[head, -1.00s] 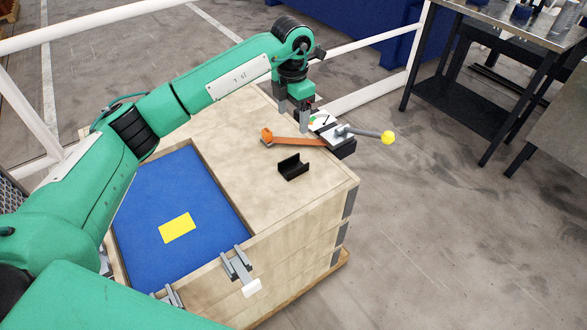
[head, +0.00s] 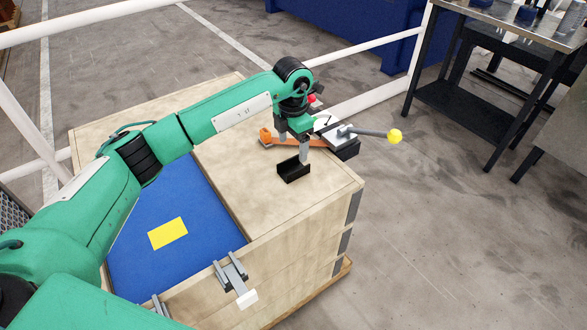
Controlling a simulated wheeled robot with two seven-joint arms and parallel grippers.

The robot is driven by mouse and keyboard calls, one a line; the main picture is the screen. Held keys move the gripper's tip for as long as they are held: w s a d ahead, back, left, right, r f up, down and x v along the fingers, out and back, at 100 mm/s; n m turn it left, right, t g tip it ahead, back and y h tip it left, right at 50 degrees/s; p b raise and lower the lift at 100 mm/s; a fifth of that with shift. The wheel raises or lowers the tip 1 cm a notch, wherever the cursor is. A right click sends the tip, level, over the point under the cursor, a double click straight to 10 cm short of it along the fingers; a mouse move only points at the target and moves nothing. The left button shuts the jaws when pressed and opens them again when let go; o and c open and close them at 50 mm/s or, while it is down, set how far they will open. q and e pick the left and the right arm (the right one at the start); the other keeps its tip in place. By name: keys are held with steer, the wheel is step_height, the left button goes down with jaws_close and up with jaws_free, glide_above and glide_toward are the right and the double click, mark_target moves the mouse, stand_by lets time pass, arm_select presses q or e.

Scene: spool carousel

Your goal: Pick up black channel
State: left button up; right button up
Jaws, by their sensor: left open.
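The black channel (head: 293,171), a short U-shaped piece, lies on the light wooden top of the crate (head: 320,193), near its right part. My left gripper (head: 294,152) is open, with its fingers pointing down just behind and above the channel. One grey finger overlaps the channel's back side in the picture; I cannot tell whether it touches. The other finger is partly hidden behind the wrist. My right gripper is not in view.
A blue recess with a yellow patch (head: 168,233) lies to the left, with a metal latch (head: 232,274) at the front edge. White rails stand behind.

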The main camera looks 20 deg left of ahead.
mark_target(294, 164)
arm_select(q)
step_height(294, 164, down, 3)
steer(key=shift+s+f, duration=0.1)
steer(key=shift+f, duration=0.05)
steer(key=f, duration=0.2)
steer(key=f+p, duration=0.1)
steer(key=f, duration=0.1)
steer(key=shift+s+d+f, duration=0.15)
steer(key=shift+d+f, duration=0.05)
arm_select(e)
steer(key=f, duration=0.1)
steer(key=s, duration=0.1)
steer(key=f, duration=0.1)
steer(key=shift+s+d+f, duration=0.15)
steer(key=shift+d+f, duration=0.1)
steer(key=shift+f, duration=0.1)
arm_select(q)
steer(key=c, duration=1)
